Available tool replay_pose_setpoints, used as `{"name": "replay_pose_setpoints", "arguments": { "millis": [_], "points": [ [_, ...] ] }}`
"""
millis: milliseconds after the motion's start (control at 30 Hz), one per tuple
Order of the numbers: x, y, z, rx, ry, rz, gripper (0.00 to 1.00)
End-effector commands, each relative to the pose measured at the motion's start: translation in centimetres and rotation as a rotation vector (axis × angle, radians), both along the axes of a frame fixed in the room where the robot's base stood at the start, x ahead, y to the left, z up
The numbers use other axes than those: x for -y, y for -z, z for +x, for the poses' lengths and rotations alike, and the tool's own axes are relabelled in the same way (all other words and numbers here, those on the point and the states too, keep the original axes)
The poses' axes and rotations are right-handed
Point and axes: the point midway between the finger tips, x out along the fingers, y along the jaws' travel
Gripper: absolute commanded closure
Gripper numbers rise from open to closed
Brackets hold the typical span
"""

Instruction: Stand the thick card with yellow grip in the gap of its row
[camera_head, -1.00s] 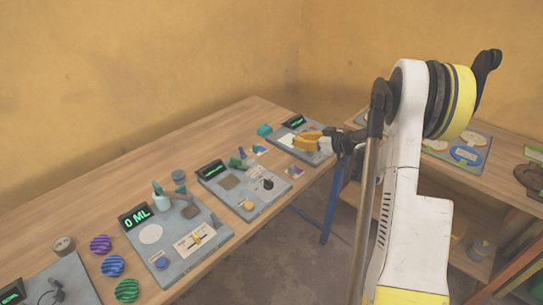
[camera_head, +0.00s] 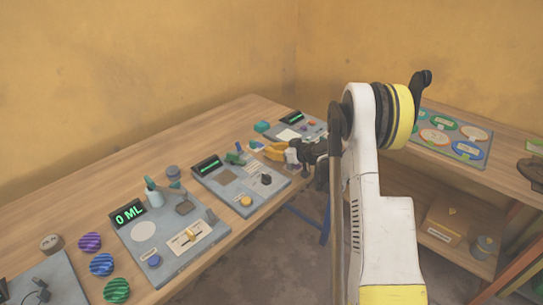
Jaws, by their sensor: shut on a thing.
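My gripper (camera_head: 271,150) has orange-yellow jaws. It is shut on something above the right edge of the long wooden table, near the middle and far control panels. What it holds is too small and too hidden to make out, so I cannot tell whether it is the thick card with the yellow grip. A small colourful card (camera_head: 256,145) shows just beyond the jaws, partly hidden. I cannot make out a row of standing cards with a gap.
The long table carries a grey panel reading 0 ML (camera_head: 130,216), a middle panel (camera_head: 228,204) with knobs, and a far panel (camera_head: 313,131). Striped balls (camera_head: 102,264) lie at the left. A second table at the right holds a board with oval pieces (camera_head: 465,148).

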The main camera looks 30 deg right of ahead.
Motion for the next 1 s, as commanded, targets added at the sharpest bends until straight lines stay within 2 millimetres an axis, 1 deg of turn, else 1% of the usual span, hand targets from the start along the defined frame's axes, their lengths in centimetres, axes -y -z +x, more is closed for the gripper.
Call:
{"name": "replay_pose_setpoints", "arguments": {
  "millis": [33, 67, 267, 433, 467, 500, 767, 867, 933, 1000],
  "points": [
    [0.0, 1.1, 0.0, 0.000, 0.000, 0.000, 1.00],
    [0.0, 1.3, 0.0, 0.000, 0.000, 0.000, 1.00],
    [0.0, 1.1, 0.0, 0.000, 0.000, 0.000, 1.00],
    [0.0, 1.6, 0.0, 0.000, 0.000, 0.000, 1.00],
    [0.0, 1.5, 0.0, 0.000, 0.000, 0.000, 0.77],
    [0.0, 1.4, 0.0, 0.000, 0.000, 0.000, 0.66],
    [0.0, 1.4, 0.0, 0.000, 0.000, 0.000, 0.66],
    [0.0, 1.0, 0.0, 0.000, 0.000, 0.000, 0.66],
    [0.3, 0.7, -0.6, 0.000, 0.002, 0.000, 0.66],
    [0.8, 0.1, -1.7, 0.000, 0.004, 0.001, 0.66]
  ]
}}
